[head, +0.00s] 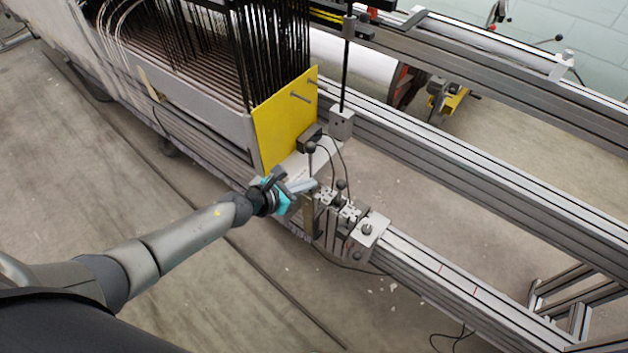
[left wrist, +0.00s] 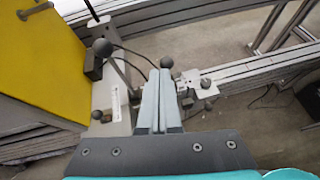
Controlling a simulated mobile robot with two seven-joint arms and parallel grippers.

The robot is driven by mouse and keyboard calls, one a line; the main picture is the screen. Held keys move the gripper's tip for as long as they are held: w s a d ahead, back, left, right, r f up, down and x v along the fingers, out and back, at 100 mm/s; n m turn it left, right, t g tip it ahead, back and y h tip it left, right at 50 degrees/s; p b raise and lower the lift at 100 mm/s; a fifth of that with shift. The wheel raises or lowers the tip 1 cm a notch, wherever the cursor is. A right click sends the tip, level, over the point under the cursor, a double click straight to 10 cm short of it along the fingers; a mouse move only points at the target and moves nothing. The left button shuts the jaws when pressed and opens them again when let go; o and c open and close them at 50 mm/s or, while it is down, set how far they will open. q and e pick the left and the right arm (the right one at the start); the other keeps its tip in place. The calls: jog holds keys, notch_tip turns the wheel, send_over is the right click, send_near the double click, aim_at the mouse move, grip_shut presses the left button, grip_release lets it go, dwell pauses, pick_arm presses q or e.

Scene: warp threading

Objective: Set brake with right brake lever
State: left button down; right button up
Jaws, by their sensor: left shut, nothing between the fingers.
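Two brake levers with round black knobs stand on the metal rail. The left lever knob (head: 310,147) is beside the yellow plate; it also shows in the left wrist view (left wrist: 102,47). The right lever knob (head: 341,184) stands further right above the clamp blocks; a knob that looks like it shows just past my fingertips in the left wrist view (left wrist: 167,62). My left gripper (head: 308,185) is shut and empty, between the levers and close to the right one. It also shows in the left wrist view (left wrist: 158,76). Contact with a knob cannot be told. My right gripper is out of view.
The yellow plate (head: 285,118) and the rack of black rods (head: 215,50) stand left of the levers. A metal end block (head: 368,238) sits to their right on the rail (head: 450,283). Thin cables hang around the levers. The concrete floor in front is mostly clear.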

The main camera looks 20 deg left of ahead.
pick_arm(q)
jog(key=shift+s+a+r+p, duration=0.35)
jog(key=shift+s+r, duration=0.1)
jog(key=shift+r, duration=0.2)
jog(key=shift+f, duration=0.1)
jog(key=s+a+f+n+g+y, duration=0.1)
jog(key=s+a+f+n+y, duration=0.2)
jog(key=s+f+n, duration=0.7)
jog(key=s+a+f+n+g+y, duration=0.2)
jog(key=s+f+n, duration=0.4)
jog(key=n, duration=0.6)
jog(key=s+d+f+n+g, duration=0.1)
jog(key=s+f+n, duration=0.3)
jog(key=s, duration=0.5)
jog(key=s+d+f+n+g, duration=0.1)
jog(key=s+f+n+g, duration=0.2)
jog(key=s+n, duration=0.5)
jog(key=s+d+f+n+g+y, duration=0.1)
jog(key=s+f+n, duration=0.3)
jog(key=s, duration=0.6)
jog(key=shift+d+f+n+g, duration=0.2)
jog(key=shift+f+n+g, duration=0.1)
jog(key=shift+n+g, duration=0.6)
jog(key=shift+s, duration=0.1)
